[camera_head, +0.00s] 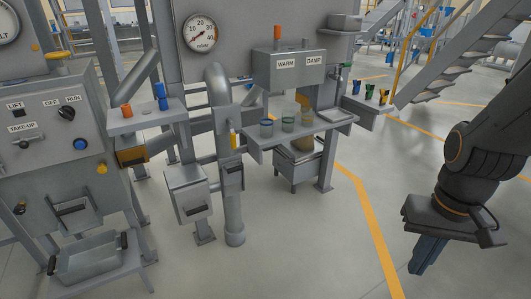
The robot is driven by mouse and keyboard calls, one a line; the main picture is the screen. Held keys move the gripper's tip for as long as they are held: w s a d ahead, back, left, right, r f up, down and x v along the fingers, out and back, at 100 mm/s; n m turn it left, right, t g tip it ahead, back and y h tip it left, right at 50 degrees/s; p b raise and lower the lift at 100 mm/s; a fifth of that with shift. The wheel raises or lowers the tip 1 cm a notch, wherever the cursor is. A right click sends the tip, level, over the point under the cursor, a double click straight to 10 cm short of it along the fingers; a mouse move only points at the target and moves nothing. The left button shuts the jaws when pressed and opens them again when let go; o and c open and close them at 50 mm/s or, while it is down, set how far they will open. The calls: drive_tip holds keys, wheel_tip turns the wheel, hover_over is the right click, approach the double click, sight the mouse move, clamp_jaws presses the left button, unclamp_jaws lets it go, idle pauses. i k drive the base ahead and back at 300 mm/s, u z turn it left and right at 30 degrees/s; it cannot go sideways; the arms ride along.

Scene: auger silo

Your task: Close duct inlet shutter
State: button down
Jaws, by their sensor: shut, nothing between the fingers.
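A grey vertical duct (232,213) stands in the middle of the view, its top bent over like a hook. A small grey box with a dark front (232,177) sits on the duct at mid-height, with a short yellow piece (233,140) above it. This looks like the shutter; I cannot tell how far open it is. My gripper (423,268) hangs at the lower right, pointing down, its blue fingers together and empty. It is well to the right of the duct and touches nothing.
A grey box with a dark handle (189,195) is left of the duct. A control cabinet (60,130) and tray (88,262) are at left. Open floor with a yellow line (372,225) lies between.

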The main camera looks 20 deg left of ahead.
sight(231, 171)
drive_tip(key=u, duration=0.05)
drive_tip(key=i, duration=0.7)
drive_tip(key=u, duration=0.85)
drive_tip(key=i, duration=0.55)
drive_tip(key=u, duration=0.6)
